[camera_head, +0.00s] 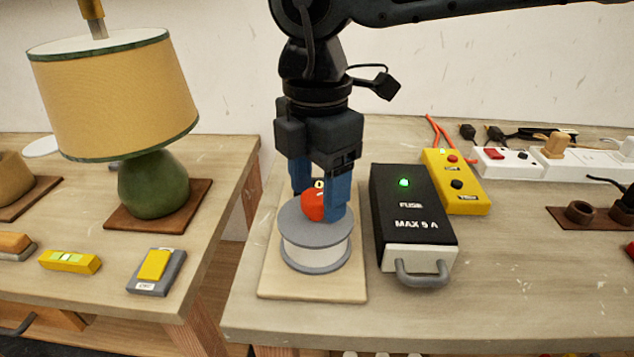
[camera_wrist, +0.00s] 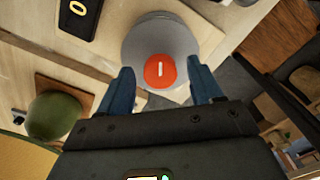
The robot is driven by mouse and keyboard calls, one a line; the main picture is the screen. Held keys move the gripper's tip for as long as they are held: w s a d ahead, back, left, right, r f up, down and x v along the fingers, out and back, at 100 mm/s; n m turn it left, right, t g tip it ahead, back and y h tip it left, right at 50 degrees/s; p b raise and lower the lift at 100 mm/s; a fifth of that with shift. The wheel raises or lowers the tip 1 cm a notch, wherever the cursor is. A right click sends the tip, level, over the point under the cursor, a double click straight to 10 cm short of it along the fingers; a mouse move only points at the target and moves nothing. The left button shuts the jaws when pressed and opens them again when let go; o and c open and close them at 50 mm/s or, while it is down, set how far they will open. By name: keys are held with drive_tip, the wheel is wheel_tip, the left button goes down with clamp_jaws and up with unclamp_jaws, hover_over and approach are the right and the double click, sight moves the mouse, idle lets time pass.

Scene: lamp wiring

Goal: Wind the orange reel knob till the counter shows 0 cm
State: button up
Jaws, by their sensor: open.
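The orange reel knob (camera_head: 313,206) stands on top of the grey reel (camera_head: 316,258), which sits on a pale wooden board. In the wrist view the knob (camera_wrist: 160,71) is a rounded orange block with a white mark. My gripper (camera_head: 318,203) is open, pointing down, with one blue finger on each side of the knob. The wrist view shows a gap between each finger and the knob. The black counter (camera_head: 319,184) is mostly hidden behind the knob and fingers. In the wrist view the counter (camera_wrist: 78,14) shows a yellow 0, cut by the top edge.
The black fuse box (camera_head: 408,205) with a green light and grey handle stands close on the right. A yellow box (camera_head: 455,182) and power strips (camera_head: 565,158) lie beyond. A lamp (camera_head: 152,183) stands on the left table, across a gap.

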drive_tip(key=shift+c, duration=0.2)
drive_tip(key=c, duration=1)
drive_tip(key=shift+f+n+b, duration=0.1)
drive_tip(key=shift+n+b, duration=0.2)
drive_tip(key=shift+f+n+b, duration=0.1)
drive_tip(key=shift+n+b, duration=0.55)
drive_tip(key=shift+n, duration=0.35)
drive_tip(key=n+b, duration=0.1)
drive_tip(key=n, duration=0.2)
drive_tip(key=shift+n+b, duration=0.3)
drive_tip(key=shift+b, duration=0.1)
drive_tip(key=n+b, duration=0.1)
drive_tip(key=n, duration=0.4)
drive_tip(key=shift+a+n, duration=0.1)
drive_tip(key=shift+n, duration=0.3)
drive_tip(key=shift+b, duration=0.3)
